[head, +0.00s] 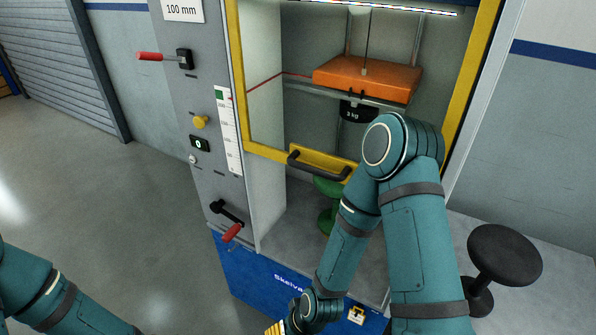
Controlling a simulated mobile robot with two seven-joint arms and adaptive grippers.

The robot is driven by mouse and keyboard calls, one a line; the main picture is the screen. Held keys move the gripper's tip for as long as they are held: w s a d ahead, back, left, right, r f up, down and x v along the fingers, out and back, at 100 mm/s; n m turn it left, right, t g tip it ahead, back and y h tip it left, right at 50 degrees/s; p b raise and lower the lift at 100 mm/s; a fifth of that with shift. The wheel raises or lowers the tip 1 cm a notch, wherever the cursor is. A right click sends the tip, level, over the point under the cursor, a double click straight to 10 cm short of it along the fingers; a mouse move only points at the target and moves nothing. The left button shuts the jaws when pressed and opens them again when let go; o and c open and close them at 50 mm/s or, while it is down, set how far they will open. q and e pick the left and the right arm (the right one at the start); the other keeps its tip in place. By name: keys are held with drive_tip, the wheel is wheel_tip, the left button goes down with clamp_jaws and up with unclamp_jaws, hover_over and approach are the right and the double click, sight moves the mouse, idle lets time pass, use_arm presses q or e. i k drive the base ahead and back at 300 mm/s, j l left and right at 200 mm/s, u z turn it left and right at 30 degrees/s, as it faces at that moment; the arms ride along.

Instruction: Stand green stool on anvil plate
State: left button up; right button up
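The green stool (327,221) stands inside the test machine, below the yellow-framed guard. Its seat is partly hidden by the guard's lower bar, and my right arm covers its right side. The grey floor of the chamber (285,222) shows around it; I cannot make out a separate anvil plate there. My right arm reaches in from the bottom right, bends at a high elbow and runs down in front of the machine to the bottom edge, where its gripper is not clearly visible. My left arm shows at the bottom left, its gripper out of frame.
The yellow guard (266,152) has a black handle (318,168). An orange block (367,78) with a black 3 kg weight (357,112) hangs above. A black stool (505,254) stands right. Left floor is clear.

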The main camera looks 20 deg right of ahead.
sight(327, 220)
drive_tip(key=i+j+z, duration=0.2)
drive_tip(key=j, duration=0.2)
drive_tip(key=i+j+z, duration=0.25)
drive_tip(key=j, duration=0.2)
drive_tip(key=j+z, duration=0.2)
drive_tip(key=j, duration=0.2)
drive_tip(key=i+j+z, duration=0.2)
drive_tip(key=j, duration=0.3)
drive_tip(key=j+z, duration=0.2)
drive_tip(key=j, duration=0.25)
drive_tip(key=i, duration=0.9)
